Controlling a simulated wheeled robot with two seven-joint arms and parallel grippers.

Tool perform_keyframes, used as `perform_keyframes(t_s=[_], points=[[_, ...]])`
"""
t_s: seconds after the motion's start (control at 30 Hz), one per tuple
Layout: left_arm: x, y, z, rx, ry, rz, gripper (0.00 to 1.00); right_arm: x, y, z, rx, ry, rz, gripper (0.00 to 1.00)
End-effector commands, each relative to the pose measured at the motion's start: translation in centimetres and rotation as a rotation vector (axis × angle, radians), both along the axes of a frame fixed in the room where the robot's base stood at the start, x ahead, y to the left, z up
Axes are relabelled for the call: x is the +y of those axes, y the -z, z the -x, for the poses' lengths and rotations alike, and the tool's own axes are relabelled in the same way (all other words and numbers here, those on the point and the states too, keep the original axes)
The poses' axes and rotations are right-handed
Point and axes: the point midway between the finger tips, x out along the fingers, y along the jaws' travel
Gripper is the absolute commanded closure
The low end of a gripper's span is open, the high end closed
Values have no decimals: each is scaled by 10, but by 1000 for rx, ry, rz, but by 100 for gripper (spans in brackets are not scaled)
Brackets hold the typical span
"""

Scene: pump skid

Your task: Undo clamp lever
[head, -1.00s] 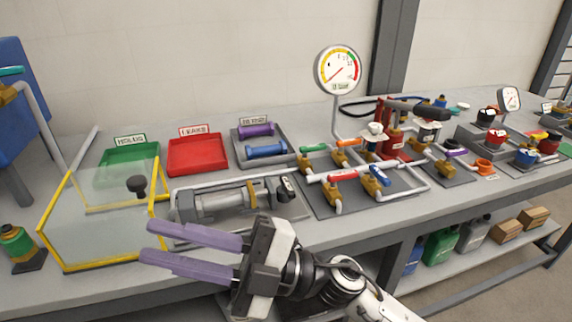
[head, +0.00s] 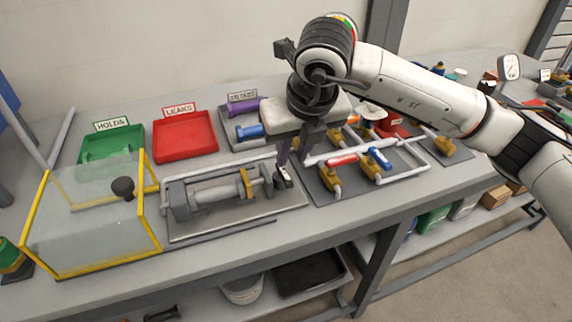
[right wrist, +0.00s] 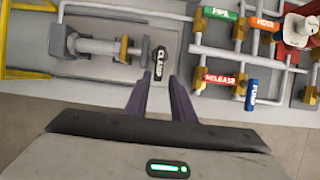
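The clamp lever (head: 284,178) is a short black handle with white lettering at the right end of the grey test fixture (head: 212,195). It also shows in the right wrist view (right wrist: 158,62), just ahead of my fingertips and roughly in line with the gap between them. My right gripper (head: 292,160) points down over that end of the fixture. My left gripper is not in view.
A yellow-framed clear guard (head: 92,225) stands left of the fixture. Pipes with coloured valve handles, including a red one (head: 342,160), lie close to the right. Green (head: 112,150) and red (head: 185,137) trays sit behind. The bench's front strip is clear.

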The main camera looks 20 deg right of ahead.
Motion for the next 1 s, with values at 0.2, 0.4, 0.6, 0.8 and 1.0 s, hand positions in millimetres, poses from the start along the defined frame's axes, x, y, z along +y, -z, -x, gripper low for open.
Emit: perform_keyframes(t_s=[0.2,0.4,0.6,0.8,1.0], points=[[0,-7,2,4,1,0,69,1,38,-15,5,-2,-1,77],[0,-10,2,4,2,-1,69,2,62,-25,3,-2,-3,77],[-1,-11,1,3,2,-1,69,2,69,-28,1,-4,-5,77],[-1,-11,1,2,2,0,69,2,69,-28,1,-4,-5,79],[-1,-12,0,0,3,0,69,2,69,-28,1,-4,-5,100]])
